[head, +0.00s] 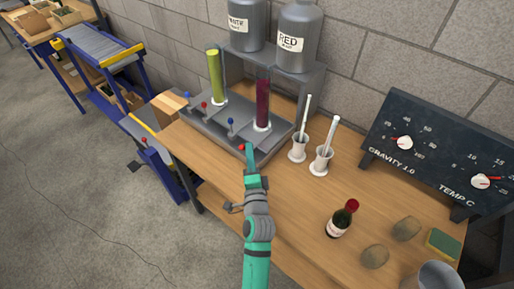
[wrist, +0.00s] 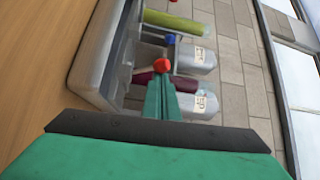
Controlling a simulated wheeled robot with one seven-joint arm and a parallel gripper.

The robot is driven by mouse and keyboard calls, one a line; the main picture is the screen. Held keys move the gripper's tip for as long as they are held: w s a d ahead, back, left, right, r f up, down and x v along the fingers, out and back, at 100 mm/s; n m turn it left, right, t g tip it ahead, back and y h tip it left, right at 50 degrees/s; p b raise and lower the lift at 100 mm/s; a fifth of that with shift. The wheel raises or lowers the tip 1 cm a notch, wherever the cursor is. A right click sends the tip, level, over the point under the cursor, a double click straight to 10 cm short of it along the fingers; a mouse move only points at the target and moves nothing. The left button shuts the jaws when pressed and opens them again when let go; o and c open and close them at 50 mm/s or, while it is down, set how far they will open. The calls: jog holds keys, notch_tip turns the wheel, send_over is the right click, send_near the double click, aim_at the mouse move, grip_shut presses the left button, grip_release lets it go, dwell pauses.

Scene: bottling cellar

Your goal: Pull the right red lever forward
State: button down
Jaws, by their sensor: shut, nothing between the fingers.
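The right red lever's ball knob (head: 242,147) is at the near right end of the grey dispenser base (head: 222,125), below the dark red tube (head: 263,100). My gripper (head: 249,147) is shut and empty, with its tips right beside this knob. In the wrist view the red knob (wrist: 162,66) shows just beyond the tips of my gripper (wrist: 161,82). I cannot tell whether they touch. The lever's stem is mostly hidden. The left red lever (head: 204,104) stands farther left on the base, below the yellow-green tube (head: 215,73).
White cups with pestle-like rods (head: 323,160) stand to the right. A small bottle (head: 340,220) and a gauge board (head: 435,150) are farther right. The front middle of the bench is clear.

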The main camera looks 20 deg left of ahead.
jog(key=shift+s+a+f, duration=0.15)
jog(key=shift+s+f, duration=0.35)
jog(key=shift+f, duration=0.1)
jog(key=s+d+f, duration=0.2)
jog(key=s+d, duration=0.3)
jog(key=d, duration=0.2)
jog(key=shift+s+d+f, duration=0.15)
jog(key=shift+s+d, duration=0.05)
jog(key=shift+s, duration=0.05)
jog(key=shift+w, duration=0.1)
dwell(0.4)
